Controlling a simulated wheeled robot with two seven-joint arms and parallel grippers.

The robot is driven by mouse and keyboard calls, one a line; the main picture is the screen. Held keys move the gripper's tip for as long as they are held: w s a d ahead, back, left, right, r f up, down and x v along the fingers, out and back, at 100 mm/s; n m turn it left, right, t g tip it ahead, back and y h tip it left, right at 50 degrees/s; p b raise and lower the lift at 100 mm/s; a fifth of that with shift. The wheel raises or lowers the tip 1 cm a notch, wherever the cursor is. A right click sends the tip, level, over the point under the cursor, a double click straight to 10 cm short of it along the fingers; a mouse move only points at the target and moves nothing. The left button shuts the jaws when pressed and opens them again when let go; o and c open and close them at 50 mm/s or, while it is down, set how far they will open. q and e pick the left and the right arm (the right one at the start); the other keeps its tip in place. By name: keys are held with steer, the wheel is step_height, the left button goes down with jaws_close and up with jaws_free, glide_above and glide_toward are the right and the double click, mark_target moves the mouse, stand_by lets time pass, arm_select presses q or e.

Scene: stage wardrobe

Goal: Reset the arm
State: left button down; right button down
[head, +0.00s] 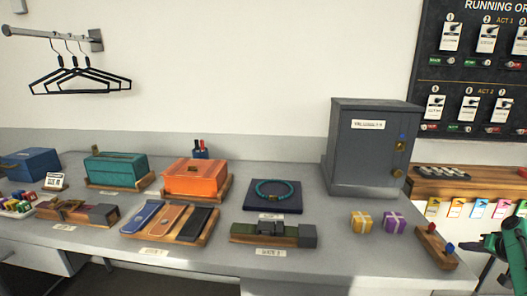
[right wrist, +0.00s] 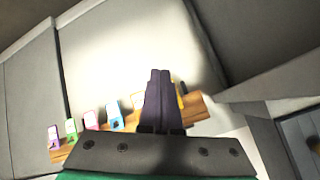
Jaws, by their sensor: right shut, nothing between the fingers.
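My right gripper (right wrist: 161,75) is shut and empty in the right wrist view, its two dark fingers pressed together. In the head view my green right arm shows at the lower right edge, beside the right end of the grey table (head: 350,262). The gripper's fingertips are hard to make out there. It appears apart from the things on the table. My left gripper is not in view.
A small wooden block with red and blue knobs (head: 435,246) is nearest my right arm. Yellow (head: 361,221) and purple (head: 394,222) gift boxes and a grey cabinet (head: 350,150) stand nearby. A wooden shelf with coloured tags (head: 440,188) is at the right.

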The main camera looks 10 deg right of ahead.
steer(key=s+d+f+n+g+h, duration=0.2)
steer(key=s+d+f+g+h, duration=0.15)
steer(key=s+f, duration=0.45)
steer(key=s+d+f+n+g+h, duration=0.25)
steer(key=s+d+f, duration=0.3)
steer(key=s, duration=0.45)
steer(key=s+a+f+n+g, duration=0.1)
steer(key=s+a+f+n, duration=0.1)
steer(key=s+f+n, duration=0.85)
steer(key=s+a+f+m+g+y, duration=0.15)
steer(key=s+a+f, duration=0.25)
steer(key=a+f, duration=0.65)
steer(key=s+a+f+m+y, duration=0.1)
steer(key=s+a+f+y, duration=0.25)
steer(key=a+f, duration=0.7)
steer(key=s+a+f+m+y, duration=0.1)
steer(key=a+f+y, duration=0.15)
steer(key=a, duration=1.25)
steer(key=s+a+f+m+y, duration=0.1)
steer(key=s+a+f, duration=0.15)
steer(key=a, duration=1.25)
step_height(320, 180, down, 10)
steer(key=w+b, duration=0.3)
steer(key=b, duration=0.7)
step_height(320, 180, up, 15)
steer(key=s+p, duration=0.2)
steer(key=p, duration=1.3)
steer(key=shift+d+r+p, duration=0.15)
steer(key=shift+d+p, duration=0.15)
